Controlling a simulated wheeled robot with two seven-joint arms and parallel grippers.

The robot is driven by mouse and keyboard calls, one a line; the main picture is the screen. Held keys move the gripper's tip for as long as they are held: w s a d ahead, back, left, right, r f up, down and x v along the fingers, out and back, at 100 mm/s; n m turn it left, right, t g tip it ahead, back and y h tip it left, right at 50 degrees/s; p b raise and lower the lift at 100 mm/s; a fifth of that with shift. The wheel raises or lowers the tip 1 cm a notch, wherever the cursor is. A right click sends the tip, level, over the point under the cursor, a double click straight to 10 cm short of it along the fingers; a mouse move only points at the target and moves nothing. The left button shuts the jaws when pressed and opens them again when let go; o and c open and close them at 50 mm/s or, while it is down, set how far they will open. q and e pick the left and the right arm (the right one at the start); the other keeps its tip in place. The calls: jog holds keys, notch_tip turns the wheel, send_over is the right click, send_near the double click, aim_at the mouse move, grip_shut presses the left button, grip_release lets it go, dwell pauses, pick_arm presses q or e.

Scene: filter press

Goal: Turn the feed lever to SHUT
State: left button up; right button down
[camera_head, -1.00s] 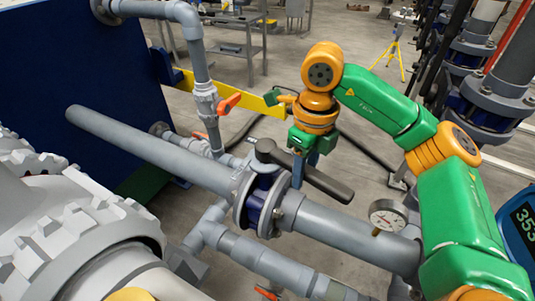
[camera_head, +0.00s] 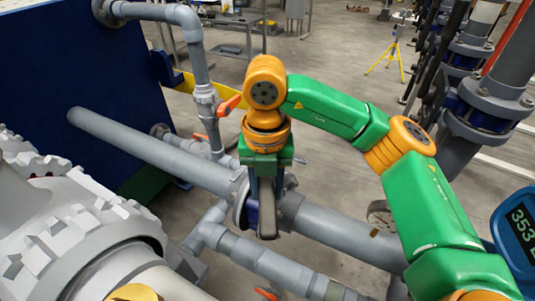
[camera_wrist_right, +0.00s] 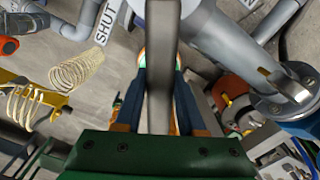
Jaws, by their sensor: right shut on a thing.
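The feed lever (camera_head: 266,218) is a dark grey bar on the blue valve of the large grey pipe (camera_head: 330,230). It points towards me, across the pipe. My right gripper (camera_head: 265,178) is over it from above, and its body hides the lever's pivot and most of the valve. In the right wrist view the lever (camera_wrist_right: 162,50) runs between the two dark fingers of my right gripper (camera_wrist_right: 159,100), which is shut on it. A white SHUT label (camera_wrist_right: 106,20) lies to the left of the lever there. My left gripper is not in view.
A small orange-handled valve (camera_head: 228,105) is on the pipe behind my gripper. A round gauge (camera_head: 380,214) is partly hidden by my right arm. A lower grey pipe (camera_head: 255,257) runs in front. A blue display (camera_head: 520,225) stands at the right edge.

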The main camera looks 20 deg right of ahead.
jog(key=w+a+m, duration=0.1)
jog(key=m, duration=0.1)
jog(key=w+a+m, duration=0.1)
jog(key=m, duration=0.1)
jog(key=w+a+m+p, duration=0.1)
jog(key=a+m, duration=0.1)
jog(key=shift+w+a+r, duration=0.1)
jog(key=shift+r, duration=0.1)
jog(key=c, duration=0.8)
grip_release()
jog(key=o, duration=0.4)
jog(key=shift+w+a, duration=0.15)
jog(key=shift+a, duration=0.05)
jog(key=shift+o, duration=0.8)
jog(key=shift+w+a+f, duration=0.15)
jog(key=shift+w+a, duration=0.05)
jog(key=shift+w, duration=0.05)
notch_tip(320, 180, up, 7)
jog(key=p, duration=0.4)
jog(key=shift+s+d+p, duration=0.15)
jog(key=shift+s+p, duration=0.1)
jog(key=shift+p, duration=0.15)
